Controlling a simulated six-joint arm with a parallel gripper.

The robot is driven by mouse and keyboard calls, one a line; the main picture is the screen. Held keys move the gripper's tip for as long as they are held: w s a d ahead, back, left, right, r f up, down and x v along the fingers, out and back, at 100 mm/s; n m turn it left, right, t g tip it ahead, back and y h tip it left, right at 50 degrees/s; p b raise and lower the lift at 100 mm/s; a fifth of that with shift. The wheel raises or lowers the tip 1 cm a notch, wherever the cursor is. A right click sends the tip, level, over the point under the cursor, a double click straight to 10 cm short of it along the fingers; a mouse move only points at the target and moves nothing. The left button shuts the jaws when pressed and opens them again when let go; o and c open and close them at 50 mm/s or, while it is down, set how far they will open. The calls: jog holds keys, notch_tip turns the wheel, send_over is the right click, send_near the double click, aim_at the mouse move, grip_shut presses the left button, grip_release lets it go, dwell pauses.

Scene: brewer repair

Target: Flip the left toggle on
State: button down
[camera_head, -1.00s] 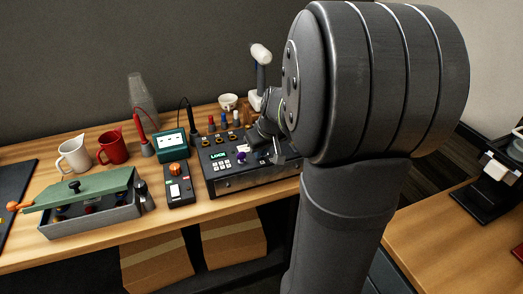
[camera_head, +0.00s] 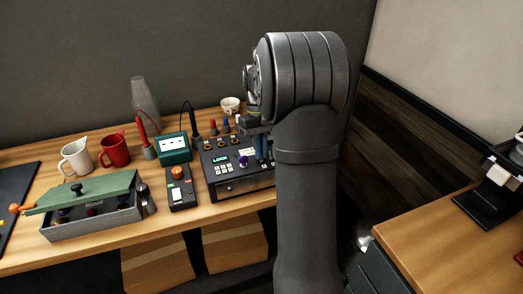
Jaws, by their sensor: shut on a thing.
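The black control box (camera_head: 241,186) stands on the wooden bench. Its top has a lit green display (camera_head: 220,160), white keys, a purple knob (camera_head: 243,161) and a row of yellow-ringed fittings at the back. My gripper (camera_head: 262,157) points down at the right part of the box's top. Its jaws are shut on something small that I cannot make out. My wrist and forearm hide the box's right end. I cannot pick out the left toggle or see its position.
Red, blue and white-topped plugs (camera_head: 226,126) stand behind the box. A black switch box with an orange button (camera_head: 177,172) and a teal meter (camera_head: 174,148) stand to its left. Further left are a red mug (camera_head: 114,151), a white jug (camera_head: 76,157) and a green-lidded grey case (camera_head: 92,222).

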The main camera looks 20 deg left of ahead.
jog(key=shift+w+a+f+g+h, duration=0.15)
jog(key=shift+w+a+g+h, duration=0.05)
jog(key=shift+g+h, duration=0.5)
jog(key=c, duration=1.8)
grip_release()
jog(key=shift+c, duration=0.2)
jog(key=v, duration=0.7)
jog(key=shift+w+r, duration=0.15)
jog(key=shift+r, duration=0.05)
jog(key=shift+a+f, duration=0.1)
